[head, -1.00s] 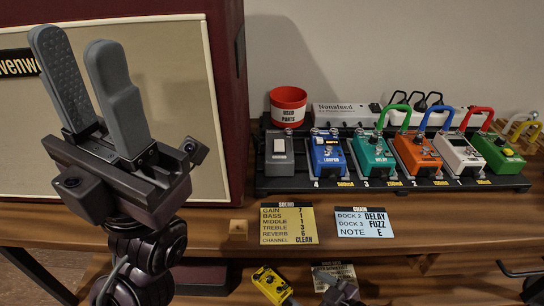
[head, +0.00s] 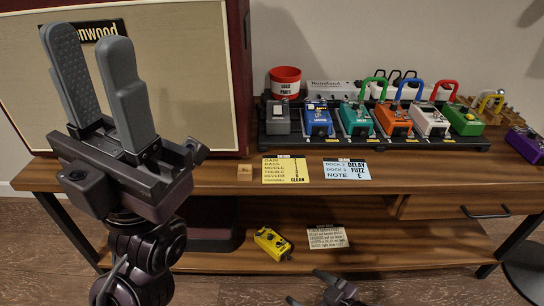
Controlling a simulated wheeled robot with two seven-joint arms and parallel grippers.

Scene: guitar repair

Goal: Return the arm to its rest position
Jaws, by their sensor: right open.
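My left gripper (head: 88,50) stands upright at the left of the head view, in front of the cream amplifier. Its two grey fingers point up with a gap between them and nothing in it. My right gripper (head: 310,287) shows only in part at the bottom edge, low in front of the bench's lower shelf. Its fingers are apart and I see nothing held between them. The rest of the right arm is out of the picture.
The wooden bench (head: 400,184) carries the amplifier (head: 190,70), a red cup (head: 285,82), and a pedalboard (head: 300,141) with several pedals. A purple pedal (head: 524,146) sits at right. A yellow pedal (head: 272,243) and a card (head: 327,237) lie on the lower shelf.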

